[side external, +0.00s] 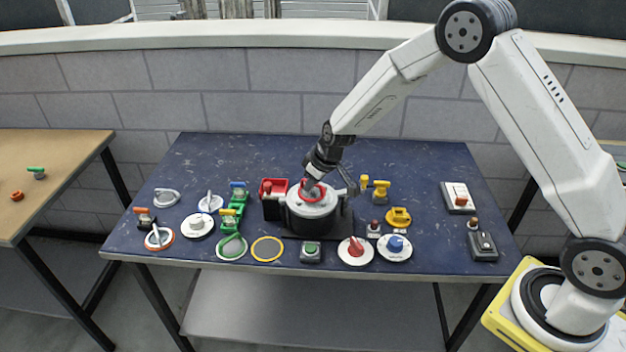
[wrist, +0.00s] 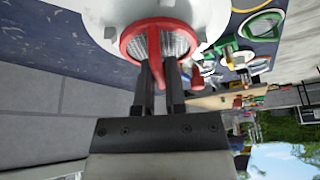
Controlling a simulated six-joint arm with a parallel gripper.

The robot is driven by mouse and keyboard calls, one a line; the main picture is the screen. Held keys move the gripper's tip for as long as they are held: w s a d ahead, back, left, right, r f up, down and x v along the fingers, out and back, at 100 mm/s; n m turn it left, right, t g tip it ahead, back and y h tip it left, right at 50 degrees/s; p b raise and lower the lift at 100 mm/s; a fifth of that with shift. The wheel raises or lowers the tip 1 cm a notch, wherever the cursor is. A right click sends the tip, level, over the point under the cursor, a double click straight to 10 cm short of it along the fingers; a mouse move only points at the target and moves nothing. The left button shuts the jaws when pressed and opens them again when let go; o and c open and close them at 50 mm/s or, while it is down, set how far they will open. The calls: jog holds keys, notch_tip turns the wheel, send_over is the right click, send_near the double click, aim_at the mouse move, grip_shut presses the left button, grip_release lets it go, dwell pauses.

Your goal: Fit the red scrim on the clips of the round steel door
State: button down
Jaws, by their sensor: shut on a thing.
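The red scrim (wrist: 180,43) is a red ring with pale mesh and a red grip fin. My gripper (wrist: 158,68) is shut on that fin. The scrim (side external: 320,197) also shows in the side view, at the top face of the round steel door (side external: 327,207). The door lies face up on a black drum-shaped housing (side external: 310,222). In the wrist view the door (wrist: 93,12) lies just beyond the scrim, with a small pale clip (wrist: 110,33) beside the ring's left edge. I cannot tell whether the scrim touches the door or the clips.
Yellow parts (side external: 381,189) stand to the right. The table's back strip is clear.

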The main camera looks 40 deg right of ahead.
aim_at(305, 179)
jog(key=shift+f, duration=0.65)
dwell(1.7)
jog(key=shift+c, duration=1.4)
grip_release()
jog(key=shift+r, duration=0.1)
jog(key=shift+r, duration=3.65)
jog(key=shift+s, duration=0.15)
